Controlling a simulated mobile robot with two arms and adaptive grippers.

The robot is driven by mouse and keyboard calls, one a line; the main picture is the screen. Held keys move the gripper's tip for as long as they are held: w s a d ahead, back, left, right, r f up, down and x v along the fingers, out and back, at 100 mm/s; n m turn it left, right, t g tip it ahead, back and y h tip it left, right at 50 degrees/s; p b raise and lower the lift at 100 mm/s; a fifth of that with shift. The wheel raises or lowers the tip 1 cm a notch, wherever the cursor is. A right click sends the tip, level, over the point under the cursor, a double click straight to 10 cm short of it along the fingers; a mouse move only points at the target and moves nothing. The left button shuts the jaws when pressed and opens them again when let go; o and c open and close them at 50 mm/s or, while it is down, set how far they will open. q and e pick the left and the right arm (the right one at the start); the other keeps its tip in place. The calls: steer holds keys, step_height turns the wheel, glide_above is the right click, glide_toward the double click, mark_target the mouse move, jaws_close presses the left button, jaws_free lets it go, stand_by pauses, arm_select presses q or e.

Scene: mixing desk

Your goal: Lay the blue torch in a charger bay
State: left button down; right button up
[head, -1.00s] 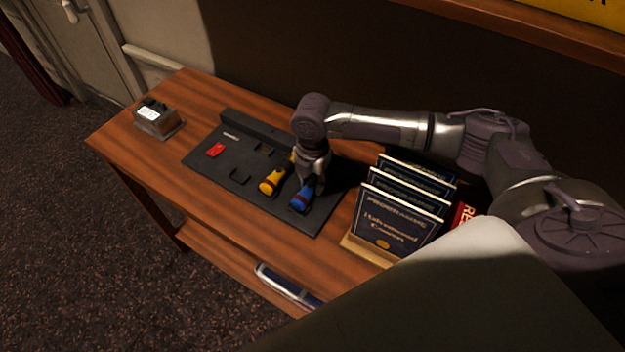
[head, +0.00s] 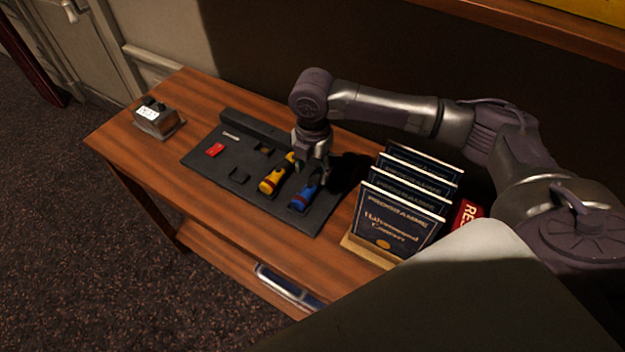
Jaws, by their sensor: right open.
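The blue torch (head: 303,197), with a red band, lies on the right part of the black charger board (head: 219,174) on the wooden desk. The yellow torch (head: 277,176) lies beside it on the left. Empty dark bays (head: 239,175) show further left on the board. My right gripper (head: 313,178) is just above the rear end of the blue torch, open and holding nothing. It partly hides that end, and I cannot tell whether a fingertip still touches it. My left gripper is not in view.
A rack of upright programmes (head: 395,225) stands close to the right of the board, with a red item (head: 466,214) behind it. A small metal box (head: 158,120) is at the desk's left end. Bare wood (head: 190,185) runs along the front.

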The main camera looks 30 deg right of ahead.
mark_target(313, 182)
step_height(313, 182, up, 7)
steer(key=shift+b, duration=0.35)
stand_by(0.4)
